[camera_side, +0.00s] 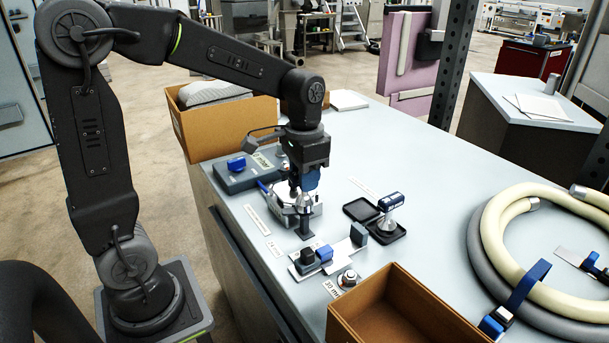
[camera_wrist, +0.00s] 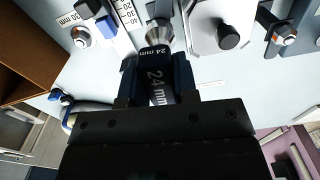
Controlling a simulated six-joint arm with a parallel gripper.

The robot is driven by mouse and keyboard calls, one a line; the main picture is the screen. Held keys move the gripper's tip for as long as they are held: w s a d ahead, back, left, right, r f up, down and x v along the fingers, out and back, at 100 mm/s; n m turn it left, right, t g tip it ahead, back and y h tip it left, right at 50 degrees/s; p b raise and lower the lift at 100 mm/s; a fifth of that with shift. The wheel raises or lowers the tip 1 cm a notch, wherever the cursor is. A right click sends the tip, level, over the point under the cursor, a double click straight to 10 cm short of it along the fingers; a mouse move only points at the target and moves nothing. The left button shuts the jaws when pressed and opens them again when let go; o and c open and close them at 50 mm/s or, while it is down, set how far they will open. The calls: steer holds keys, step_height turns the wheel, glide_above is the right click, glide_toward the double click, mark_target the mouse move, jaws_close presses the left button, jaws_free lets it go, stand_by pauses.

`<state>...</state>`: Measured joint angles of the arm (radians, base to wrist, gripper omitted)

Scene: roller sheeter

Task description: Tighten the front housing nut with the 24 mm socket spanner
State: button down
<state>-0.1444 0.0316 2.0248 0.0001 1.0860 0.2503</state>
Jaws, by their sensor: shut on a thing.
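My gripper (camera_side: 305,180) is shut on the 24 mm socket spanner (camera_wrist: 157,84), whose dark blue handle shows "24 mm" in the wrist view. Its silver conical socket (camera_side: 303,203) points down in the side view, over a small black stand (camera_side: 306,227). I cannot tell whether socket and stand touch. In the wrist view, a pale plate with a black knob (camera_wrist: 229,37) lies right of the socket. I cannot make out which nut is the front housing nut.
A nut (camera_side: 348,277) sits by a 30 mm label. A blue-and-black block fixture (camera_side: 318,256) is in front. Cardboard boxes (camera_side: 345,318) stand front and back; a hose coil (camera_side: 490,230) lies right.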

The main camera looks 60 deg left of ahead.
steer(key=shift+m, duration=1.8)
steer(key=m, duration=0.3)
steer(key=shift+m, duration=0.3)
